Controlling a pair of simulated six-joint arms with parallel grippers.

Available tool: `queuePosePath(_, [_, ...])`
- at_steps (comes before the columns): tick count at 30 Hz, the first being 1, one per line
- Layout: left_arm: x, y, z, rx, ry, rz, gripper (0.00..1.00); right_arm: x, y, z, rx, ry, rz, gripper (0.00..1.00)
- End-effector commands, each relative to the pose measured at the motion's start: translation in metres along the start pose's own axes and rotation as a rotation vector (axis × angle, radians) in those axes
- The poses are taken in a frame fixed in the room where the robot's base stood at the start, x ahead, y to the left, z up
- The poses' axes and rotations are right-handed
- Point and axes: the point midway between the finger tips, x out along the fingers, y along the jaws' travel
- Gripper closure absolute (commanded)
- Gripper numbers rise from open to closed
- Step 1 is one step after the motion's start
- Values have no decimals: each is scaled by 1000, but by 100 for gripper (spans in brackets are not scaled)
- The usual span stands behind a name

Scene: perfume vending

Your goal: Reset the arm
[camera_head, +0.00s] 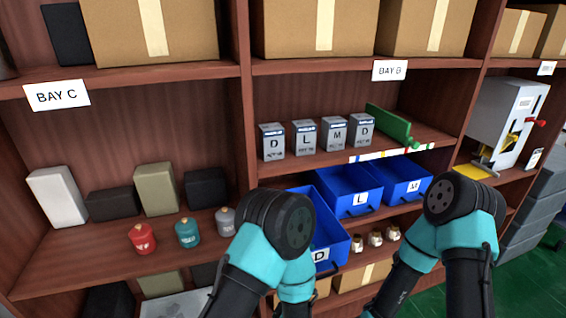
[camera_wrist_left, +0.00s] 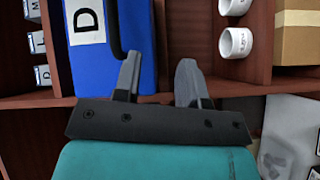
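My left gripper (camera_wrist_left: 158,68) is open in the left wrist view, with nothing seen between its two grey fingers. Its left fingertip overlaps the black handle (camera_wrist_left: 115,35) of the blue bin D (camera_wrist_left: 85,65); I cannot tell whether they touch. In the head view, bin D (camera_head: 322,213) sticks out of the shelf behind my left arm, whose links hide the left gripper. The right gripper's fingers are not visible.
Small white jars (camera_head: 375,239) stand right of bin D. Labelled boxes (camera_head: 305,137) and a green piece (camera_head: 390,124) sit on the shelf above. Red (camera_head: 142,239), teal (camera_head: 187,232) and grey (camera_head: 225,221) canisters stand at left. A white dispenser (camera_head: 505,115) is at right.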

Motion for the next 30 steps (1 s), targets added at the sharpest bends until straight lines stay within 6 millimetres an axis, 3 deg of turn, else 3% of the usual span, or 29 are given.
queuePosePath(5, [-6, -53, -41, 104, -10, -222, 62, 0, 0, 0, 0, 0, 0, 57])
queuePosePath(11, [-32, -114, -83, 211, -87, -482, 62, 0, 0, 0, 0, 0, 0, 57])
queuePosePath(17, [-77, -170, -117, 284, -229, -717, 62, 0, 0, 0, 0, 0, 0, 57])
queuePosePath(21, [-118, -201, -135, 308, -360, -853, 62, 0, 0, 0, 0, 0, 0, 57])
queuePosePath(30, [-197, -236, -152, 305, -634, -1011, 62, 0, 0, 0, 0, 0, 0, 57])
